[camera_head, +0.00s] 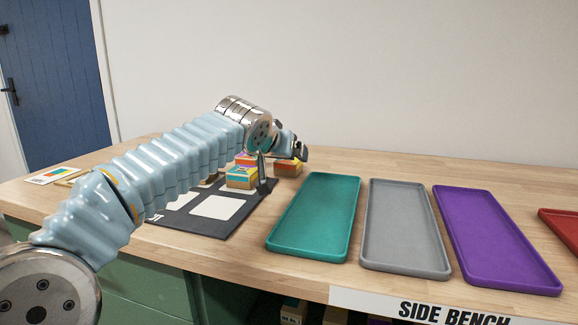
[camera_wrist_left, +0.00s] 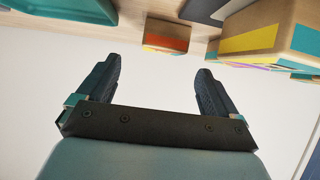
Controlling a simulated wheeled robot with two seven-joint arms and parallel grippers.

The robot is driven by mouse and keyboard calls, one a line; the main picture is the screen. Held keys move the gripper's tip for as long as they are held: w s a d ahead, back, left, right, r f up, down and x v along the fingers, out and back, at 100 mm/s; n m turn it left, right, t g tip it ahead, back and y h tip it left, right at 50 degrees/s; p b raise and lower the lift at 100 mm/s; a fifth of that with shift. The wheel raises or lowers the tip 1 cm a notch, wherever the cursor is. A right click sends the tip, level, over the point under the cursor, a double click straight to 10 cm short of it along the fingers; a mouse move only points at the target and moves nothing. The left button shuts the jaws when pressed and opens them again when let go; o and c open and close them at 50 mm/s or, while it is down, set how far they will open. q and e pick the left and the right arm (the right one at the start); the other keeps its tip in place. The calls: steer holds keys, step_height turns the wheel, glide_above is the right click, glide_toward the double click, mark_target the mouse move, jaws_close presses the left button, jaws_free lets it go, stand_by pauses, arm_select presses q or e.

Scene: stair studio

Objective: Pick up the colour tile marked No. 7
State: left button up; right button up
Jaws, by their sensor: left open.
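My left gripper (camera_head: 301,152) is above and beside the orange-topped block. In the left wrist view the gripper (camera_wrist_left: 158,66) is open and empty. An orange-banded block (camera_wrist_left: 167,37) shows beyond the gap between its fingertips, and a larger yellow-marked block (camera_wrist_left: 268,35) is at the right.
A dark mat (camera_head: 180,222) with pale squares lies partly under my left arm. Teal (camera_head: 312,220), grey (camera_head: 405,225) and purple (camera_head: 495,240) trays are empty; a red tray (camera_head: 562,226) is cut off at right. A printed card (camera_head: 52,175) lies at far left.

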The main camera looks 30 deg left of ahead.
mark_target(289, 166)
arm_select(q)
steer(key=x, duration=0.5)
steer(key=shift+w+a+f, duration=0.15)
steer(key=shift+w+f, duration=0.05)
steer(key=shift+f, duration=0.15)
steer(key=c, duration=1.1)
